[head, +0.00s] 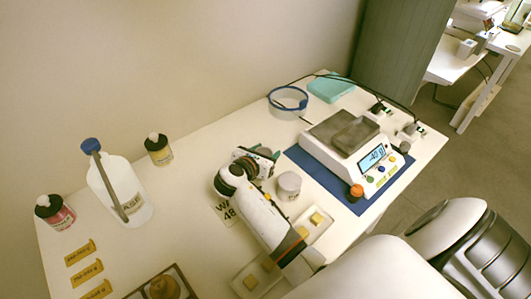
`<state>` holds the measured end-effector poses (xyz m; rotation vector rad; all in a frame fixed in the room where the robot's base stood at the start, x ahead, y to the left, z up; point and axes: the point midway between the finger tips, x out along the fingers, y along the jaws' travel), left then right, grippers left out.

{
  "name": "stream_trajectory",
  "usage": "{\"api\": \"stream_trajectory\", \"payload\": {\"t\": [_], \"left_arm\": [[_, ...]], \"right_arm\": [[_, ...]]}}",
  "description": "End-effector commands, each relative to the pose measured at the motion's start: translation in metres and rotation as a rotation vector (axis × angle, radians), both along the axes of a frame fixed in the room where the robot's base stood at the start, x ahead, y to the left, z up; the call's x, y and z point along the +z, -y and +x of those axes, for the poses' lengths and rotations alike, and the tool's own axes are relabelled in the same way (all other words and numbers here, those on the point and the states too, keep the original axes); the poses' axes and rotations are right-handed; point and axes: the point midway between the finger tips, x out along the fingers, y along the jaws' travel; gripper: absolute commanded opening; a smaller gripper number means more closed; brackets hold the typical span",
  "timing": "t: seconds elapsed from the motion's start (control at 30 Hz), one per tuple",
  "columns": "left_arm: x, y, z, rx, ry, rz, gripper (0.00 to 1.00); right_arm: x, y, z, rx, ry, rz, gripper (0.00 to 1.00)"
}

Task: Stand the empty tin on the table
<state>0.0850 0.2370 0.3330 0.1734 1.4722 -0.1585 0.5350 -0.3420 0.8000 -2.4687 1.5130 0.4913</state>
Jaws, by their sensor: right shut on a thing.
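The tin (289,186), a small pale grey-white cylinder, is near the middle of the table (185,245) and looks upright. My right gripper (272,167) is shut at the tin's upper back side and appears to hold it. Its fingertips are partly hidden, and I cannot tell whether the tin's base touches the table. My left gripper is out of view.
A scale (345,140) on a blue mat (318,172) stands right of the tin, its display seemingly negative. Small trays (318,230) with yellow blocks lie in front. A white bottle (120,190) and dark-capped jars (158,150) stand left. The left-centre tabletop is clear.

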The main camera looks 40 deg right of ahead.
Motion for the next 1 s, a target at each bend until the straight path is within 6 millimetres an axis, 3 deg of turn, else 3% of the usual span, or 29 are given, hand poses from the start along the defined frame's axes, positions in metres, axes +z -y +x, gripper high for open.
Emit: {"api": "stream_trajectory", "payload": {"t": [0.2,0.23,0.37,0.7,1.0], "left_arm": [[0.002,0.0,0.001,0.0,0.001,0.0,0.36],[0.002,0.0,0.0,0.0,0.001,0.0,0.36],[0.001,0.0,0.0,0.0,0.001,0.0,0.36],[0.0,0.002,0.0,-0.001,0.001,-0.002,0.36],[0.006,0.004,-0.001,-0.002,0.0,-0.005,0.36]], "right_arm": [[-0.002,0.0,0.0,0.0,0.0,0.0,0.28],[-0.002,0.0,0.0,0.0,0.001,0.0,0.53],[-0.002,0.0,0.0,0.0,0.001,0.0,0.72],[0.001,-0.001,0.0,0.001,0.001,0.001,0.72],[0.022,-0.046,-0.023,0.001,0.0,0.003,0.72]]}}
